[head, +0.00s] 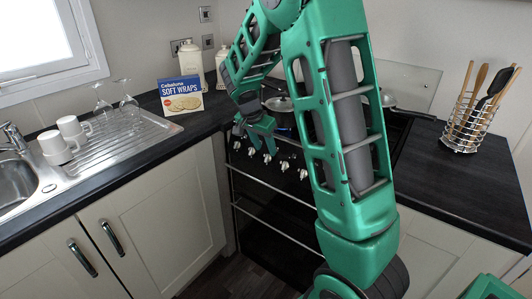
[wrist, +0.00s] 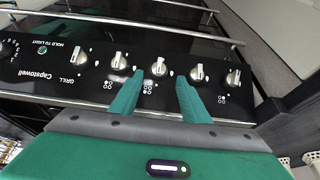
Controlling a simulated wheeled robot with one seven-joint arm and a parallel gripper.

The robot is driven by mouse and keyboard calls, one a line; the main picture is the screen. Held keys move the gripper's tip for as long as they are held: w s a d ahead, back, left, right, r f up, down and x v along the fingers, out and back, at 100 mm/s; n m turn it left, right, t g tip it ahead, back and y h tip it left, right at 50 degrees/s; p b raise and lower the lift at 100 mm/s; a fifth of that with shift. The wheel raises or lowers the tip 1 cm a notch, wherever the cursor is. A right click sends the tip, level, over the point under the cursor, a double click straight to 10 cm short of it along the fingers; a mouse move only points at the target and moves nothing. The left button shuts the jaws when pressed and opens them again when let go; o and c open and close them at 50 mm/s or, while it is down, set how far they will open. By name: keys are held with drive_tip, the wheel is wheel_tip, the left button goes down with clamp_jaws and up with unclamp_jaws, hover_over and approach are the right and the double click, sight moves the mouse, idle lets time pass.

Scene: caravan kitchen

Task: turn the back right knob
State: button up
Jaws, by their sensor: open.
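The cooker's black control panel (wrist: 70,75) carries a row of silver knobs. In the wrist view one knob (wrist: 159,67) stands between my fingertips, just ahead of them. Other knobs stand to its left (wrist: 118,60) and right (wrist: 197,73), with another (wrist: 233,77) at the right end. Small dot marks sit beside the knobs; they are too small to tell surely which knob is the back right one. My gripper (wrist: 159,80) is open and empty. In the head view my gripper (head: 255,137) is at the panel's front, above knobs (head: 267,158). Contact cannot be told.
Oven rails (head: 275,216) run below the knobs. A pan (head: 279,104) sits on the hob, partly hidden by my arm. A soft wraps box (head: 182,96) stands left of the cooker; a utensil holder (head: 465,125) stands right. The dark floor before the oven is partly visible.

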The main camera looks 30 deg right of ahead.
sight(268, 158)
drive_tip(key=shift+x, duration=1.65)
drive_tip(key=c, duration=1)
drive_tip(key=shift+w, duration=0.1)
